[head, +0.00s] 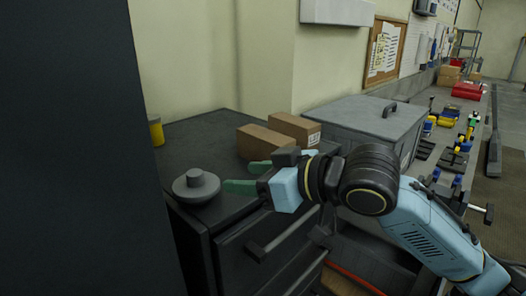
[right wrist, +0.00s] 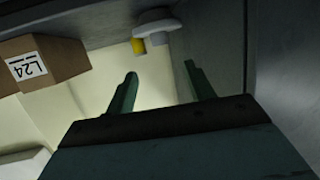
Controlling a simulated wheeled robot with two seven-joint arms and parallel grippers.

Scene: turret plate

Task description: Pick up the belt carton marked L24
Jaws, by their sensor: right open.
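In the right wrist view a brown carton (right wrist: 66,58) with a white label reading L24 is at the upper left, beside my fingers and apart from them. In the head view two brown cartons stand on the dark cabinet top: a front one (head: 262,143) and a rear one (head: 292,127) with a white label on its right end. I cannot read that label or tell which is L24. My right gripper (head: 238,176) is open and empty at the cabinet's front edge, left of the cartons; its parted fingers also show in the wrist view (right wrist: 160,70). My left gripper is not in view.
A round grey knobbed piece (head: 196,186) sits at the cabinet's front left, close to my right fingers. A yellow cup (head: 156,131) stands at the back left. A grey lidded bin (head: 362,120) is right of the cartons. The cabinet top (head: 205,145) left of them is bare.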

